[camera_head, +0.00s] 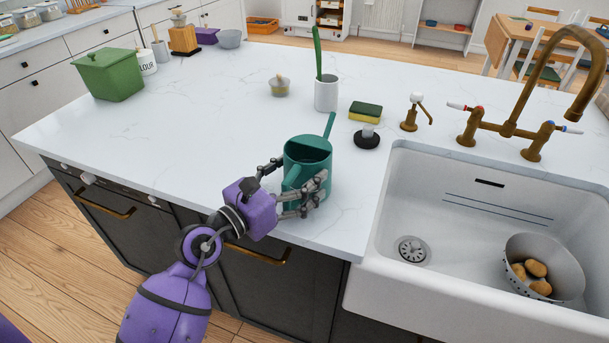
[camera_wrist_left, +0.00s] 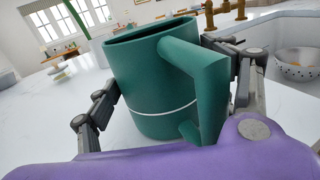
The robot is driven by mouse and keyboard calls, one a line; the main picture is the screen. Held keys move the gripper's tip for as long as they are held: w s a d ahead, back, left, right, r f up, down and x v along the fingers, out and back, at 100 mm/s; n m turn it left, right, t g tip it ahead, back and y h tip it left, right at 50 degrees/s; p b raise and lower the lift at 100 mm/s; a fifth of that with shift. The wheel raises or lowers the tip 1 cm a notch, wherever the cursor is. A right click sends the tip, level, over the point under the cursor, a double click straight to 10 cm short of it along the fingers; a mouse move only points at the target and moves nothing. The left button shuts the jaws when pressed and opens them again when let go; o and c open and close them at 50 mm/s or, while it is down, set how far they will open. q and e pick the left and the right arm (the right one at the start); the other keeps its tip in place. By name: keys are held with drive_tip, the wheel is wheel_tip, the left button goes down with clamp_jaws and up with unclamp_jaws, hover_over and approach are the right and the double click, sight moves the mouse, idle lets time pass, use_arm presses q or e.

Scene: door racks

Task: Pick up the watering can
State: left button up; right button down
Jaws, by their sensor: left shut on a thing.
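The watering can (camera_head: 307,151) is dark green with a long thin spout pointing away. In the head view it is on the white counter near its front edge, left of the sink. My left gripper (camera_head: 300,190) is shut on the can, with its fingers on both sides of the body. In the left wrist view the can (camera_wrist_left: 150,90) fills the middle, its handle toward the wrist, with fingers of my left gripper (camera_wrist_left: 165,105) on its left and right sides. The can looks upright in the head view. I cannot tell whether its base touches the counter. My right gripper is not in view.
A white cup (camera_head: 326,95) with a green utensil, a sponge (camera_head: 365,112) and a dark round brush (camera_head: 367,137) stand behind the can. The white sink (camera_head: 470,250) with a colander (camera_head: 543,268) is to the right.

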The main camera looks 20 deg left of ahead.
use_arm(q)
drive_tip(key=shift+r, duration=0.1)
drive_tip(key=shift+c, duration=0.8)
drive_tip(key=shift+r, duration=0.15)
